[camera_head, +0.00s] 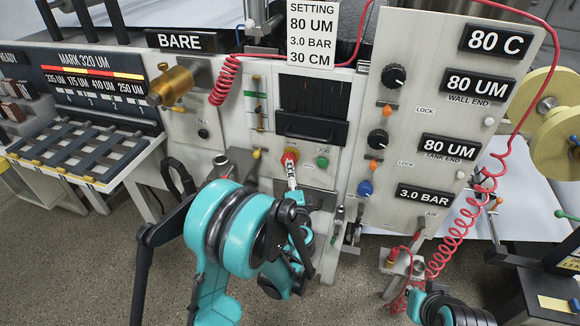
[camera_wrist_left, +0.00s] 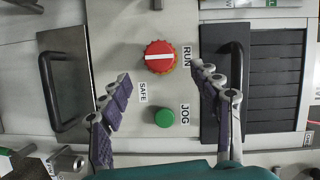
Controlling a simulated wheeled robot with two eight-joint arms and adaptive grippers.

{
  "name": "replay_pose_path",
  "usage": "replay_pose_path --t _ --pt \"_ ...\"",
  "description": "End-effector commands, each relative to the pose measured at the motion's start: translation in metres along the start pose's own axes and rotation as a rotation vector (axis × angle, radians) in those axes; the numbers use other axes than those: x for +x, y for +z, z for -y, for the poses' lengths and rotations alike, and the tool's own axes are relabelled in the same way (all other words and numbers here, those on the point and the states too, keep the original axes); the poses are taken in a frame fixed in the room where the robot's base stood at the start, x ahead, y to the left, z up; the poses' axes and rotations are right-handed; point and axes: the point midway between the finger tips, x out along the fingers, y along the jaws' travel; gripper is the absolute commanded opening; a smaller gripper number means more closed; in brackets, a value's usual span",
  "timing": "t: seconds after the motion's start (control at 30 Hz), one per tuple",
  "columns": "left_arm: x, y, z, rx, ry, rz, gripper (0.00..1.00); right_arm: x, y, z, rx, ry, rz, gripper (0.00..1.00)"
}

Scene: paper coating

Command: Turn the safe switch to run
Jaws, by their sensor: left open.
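The red switch knob (camera_head: 290,157) is on the white panel, below the black-handled hatch. In the left wrist view, the knob (camera_wrist_left: 160,57) carries a white line that runs almost straight across, with one end toward the RUN label (camera_wrist_left: 187,57). The SAFE label (camera_wrist_left: 142,93) sits to its lower left. My left gripper (camera_wrist_left: 160,75) is open, with one fingertip on each side of the knob in that picture and nothing between them. Contact cannot be told. The left arm partly hides the panel in the head view.
A green JOG button (camera_wrist_left: 164,118) is close to the knob. A black handle (camera_wrist_left: 235,80) and a second dark handle (camera_wrist_left: 55,90) flank the panel. A coiled red hose (camera_head: 455,225) hangs at the right. Blue and black knobs are on the neighbouring panel (camera_head: 420,120).

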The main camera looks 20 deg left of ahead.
Motion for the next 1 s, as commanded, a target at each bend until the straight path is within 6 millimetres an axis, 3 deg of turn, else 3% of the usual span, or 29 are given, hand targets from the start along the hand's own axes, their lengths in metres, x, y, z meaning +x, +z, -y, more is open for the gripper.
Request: replay_pose_path --t 0.1,0.3,0.83,1.0 --pt "-0.021 -0.001 0.000 0.000 0.000 -0.002 0.63 0.000 0.000 0.000 0.000 0.000 0.000 0.00" --pt "-0.036 0.000 0.000 0.000 0.000 0.000 0.63 0.000 0.000 0.000 0.000 0.000 0.000 0.00" --pt "-0.037 0.002 0.001 -0.005 0.004 0.004 0.63 0.000 0.000 0.000 0.000 0.000 0.000 0.00" --pt "-0.040 0.021 0.013 -0.100 0.071 0.057 0.63 0.000 0.000 0.000 0.000 0.000 0.000 0.00"
